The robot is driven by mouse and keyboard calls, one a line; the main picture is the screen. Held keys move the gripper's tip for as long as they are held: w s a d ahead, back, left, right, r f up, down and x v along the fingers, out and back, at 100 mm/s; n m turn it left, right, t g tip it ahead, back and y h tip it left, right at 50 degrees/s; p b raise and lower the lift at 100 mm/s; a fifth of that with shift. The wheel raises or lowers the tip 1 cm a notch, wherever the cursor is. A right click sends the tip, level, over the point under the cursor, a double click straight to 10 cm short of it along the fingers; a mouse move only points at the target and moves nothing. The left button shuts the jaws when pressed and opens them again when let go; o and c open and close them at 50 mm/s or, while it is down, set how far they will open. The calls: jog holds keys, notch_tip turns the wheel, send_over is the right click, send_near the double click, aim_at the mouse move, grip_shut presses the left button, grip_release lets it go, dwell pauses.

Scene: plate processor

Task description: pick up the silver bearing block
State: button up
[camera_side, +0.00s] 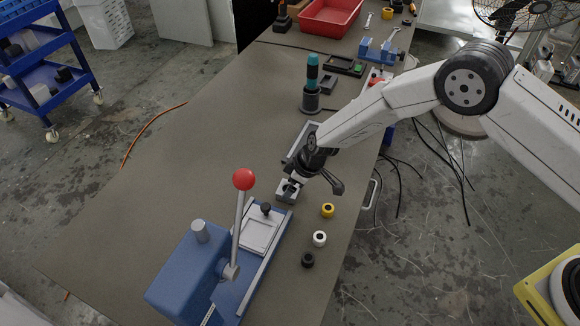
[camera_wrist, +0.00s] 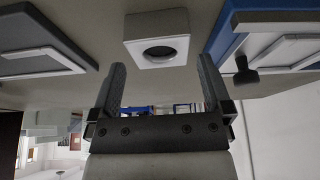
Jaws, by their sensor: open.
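The silver bearing block (camera_wrist: 157,40) is a pale square block with a round dark bore. In the wrist view it lies just beyond my open gripper (camera_wrist: 160,85), centred between the two fingers and apart from them. In the side view the block (camera_side: 286,191) sits on the table directly below my gripper (camera_side: 294,182), partly hidden by the fingers. I cannot tell from the side view whether the fingers touch it.
A blue press (camera_side: 190,272) with a red-knobbed lever (camera_side: 244,180) stands close by, its plate fixture (camera_side: 262,232) facing the block. A grey tray (camera_side: 297,143) lies behind. The table's left side is clear.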

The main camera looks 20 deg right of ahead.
jog(key=shift+x, duration=1.6)
jog(key=c, duration=1.2)
jog(key=shift+r, duration=0.15)
jog(key=shift+r, duration=0.7)
jog(key=s+d+r, duration=0.5)
jog(key=s+r, duration=0.6)
jog(key=s, duration=0.2)
jog(key=shift+d+r, duration=0.2)
